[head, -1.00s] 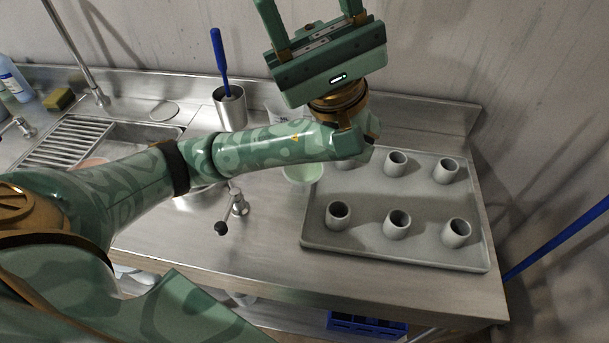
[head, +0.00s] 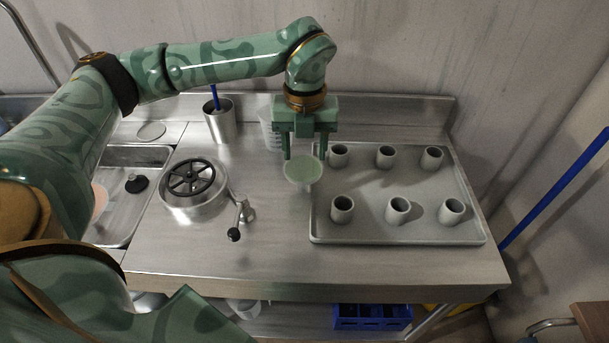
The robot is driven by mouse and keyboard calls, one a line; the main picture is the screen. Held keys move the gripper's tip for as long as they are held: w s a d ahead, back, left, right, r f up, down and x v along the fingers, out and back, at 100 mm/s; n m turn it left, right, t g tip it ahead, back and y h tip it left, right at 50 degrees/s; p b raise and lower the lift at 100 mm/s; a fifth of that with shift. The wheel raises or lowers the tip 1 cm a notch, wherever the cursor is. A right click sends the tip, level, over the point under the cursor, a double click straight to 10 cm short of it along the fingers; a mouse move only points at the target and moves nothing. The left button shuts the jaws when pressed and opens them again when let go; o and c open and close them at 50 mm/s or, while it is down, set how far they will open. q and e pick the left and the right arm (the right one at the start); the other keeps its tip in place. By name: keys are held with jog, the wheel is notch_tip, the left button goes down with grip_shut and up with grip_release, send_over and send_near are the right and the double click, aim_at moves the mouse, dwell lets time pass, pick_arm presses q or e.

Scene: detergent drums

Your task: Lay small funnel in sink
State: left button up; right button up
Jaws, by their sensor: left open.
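The small funnel (head: 303,171) is pale green, with its round mouth facing up, and is on the steel counter just left of the grey tray. Its lower part is hard to make out. My left gripper (head: 305,156) points down from above with its fingers apart, at the far rim of the funnel. I cannot tell whether the fingers touch it. The steel sink (head: 122,212) is at the left, partly hidden by my left arm. A black knobbed piece (head: 137,184) and part of a pinkish round thing (head: 100,198) show in it. My right gripper is out of view.
A round steel vessel with a black handwheel (head: 191,178) and a valve lever (head: 241,216) stand between sink and funnel. A steel cup (head: 220,122) and a clear jug (head: 270,130) stand behind. The grey tray (head: 400,232) holds several grey cups. The front counter is clear.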

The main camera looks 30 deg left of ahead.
aim_at(302, 189)
pick_arm(q)
notch_tip(302, 189, down, 10)
jog(key=shift+f+b, duration=0.1)
jog(key=shift+b, duration=0.9)
jog(key=f, duration=0.1)
jog(key=f+b, duration=0.1)
jog(key=f, duration=0.1)
jog(key=a+f, duration=0.1)
jog(key=f, duration=0.1)
jog(key=shift+w+f+b, duration=0.15)
jog(key=shift+f+b, duration=0.1)
jog(key=shift+b, duration=0.05)
jog(key=shift+d+r, duration=0.1)
jog(key=c, duration=1)
grip_shut()
